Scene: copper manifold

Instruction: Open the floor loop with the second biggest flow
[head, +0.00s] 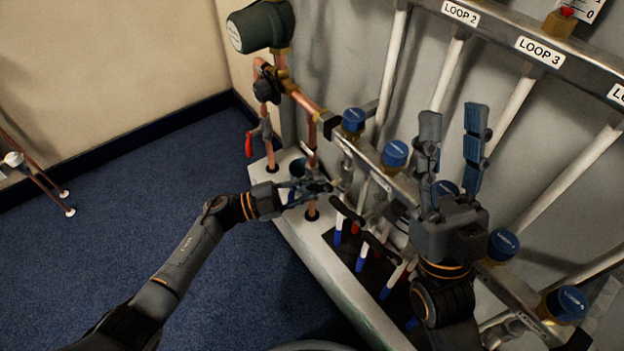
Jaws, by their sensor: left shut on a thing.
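The manifold has an upper steel bar (500,38) with LOOP 2 (460,13) and LOOP 3 (540,51) labels; another label is cut off at the right edge. A flow gauge (568,12) with a red mark is only partly in view at the top. Several blue caps, such as (395,153), sit along the lower bar. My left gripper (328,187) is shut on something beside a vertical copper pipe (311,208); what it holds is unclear.
A green pump (260,26) and a red-lever valve (249,145) stand on the left pipework. White pipes run between the bars. A pale base (330,262) borders blue carpet (170,180), clear at left. Black levers (348,212) lie close to my left gripper.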

